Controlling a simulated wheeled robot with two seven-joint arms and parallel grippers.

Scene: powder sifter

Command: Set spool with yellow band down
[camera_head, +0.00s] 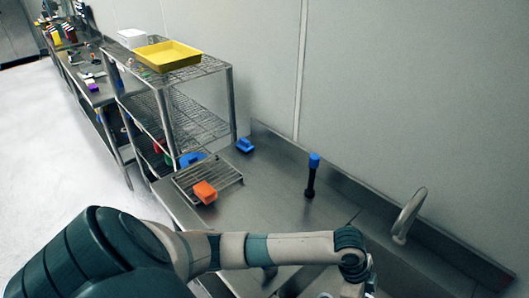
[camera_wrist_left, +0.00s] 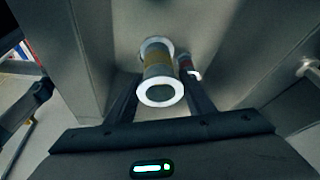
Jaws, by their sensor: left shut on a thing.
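The spool with the yellow band (camera_wrist_left: 159,71) has white ring-shaped ends and sits between the two dark fingers of my left gripper (camera_wrist_left: 162,80) in the left wrist view. The left gripper is shut on it. A metal surface lies behind the spool; I cannot tell whether the spool touches it. In the head view my left arm reaches across the bottom from the left, and its gripper and the spool cannot be made out there. My right gripper is in neither view.
The steel counter (camera_head: 258,205) holds a wire rack (camera_head: 222,178), an orange block (camera_head: 205,192), a blue brush (camera_head: 244,145) and an upright blue-topped black object (camera_head: 312,178). A faucet (camera_head: 408,215) stands at the right. A wire shelf (camera_head: 190,118) carries a yellow tray (camera_head: 168,55).

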